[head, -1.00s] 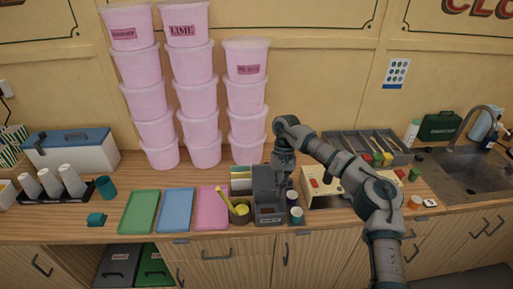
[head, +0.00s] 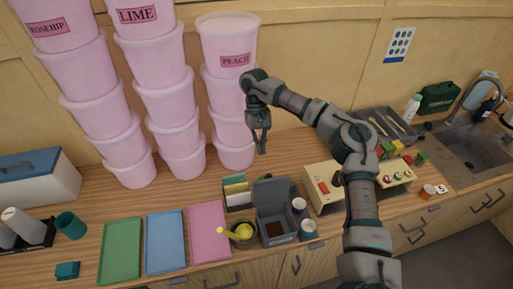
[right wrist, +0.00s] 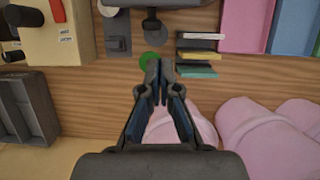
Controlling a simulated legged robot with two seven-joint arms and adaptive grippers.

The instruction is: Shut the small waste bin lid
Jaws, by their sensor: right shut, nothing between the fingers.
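The small waste bin (head: 278,240) is a grey box near the front of the counter. Its lid (head: 272,193) stands up at the back edge, and the dark inside shows. My right gripper (head: 260,148) is shut and empty, pointing down above the counter behind the bin, apart from the lid. In the right wrist view my shut fingers (right wrist: 160,66) are in the middle; a dark grey part shows at the top edge, but I cannot tell whether it is the bin. My left gripper is not in view.
A card rack (head: 238,193) and a dark bowl with a yellow scoop (head: 241,232) stand left of the bin. Cups (head: 308,229) and a cream machine (head: 322,187) stand on its right. Stacked pink tubs (head: 235,155) rise left of the gripper.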

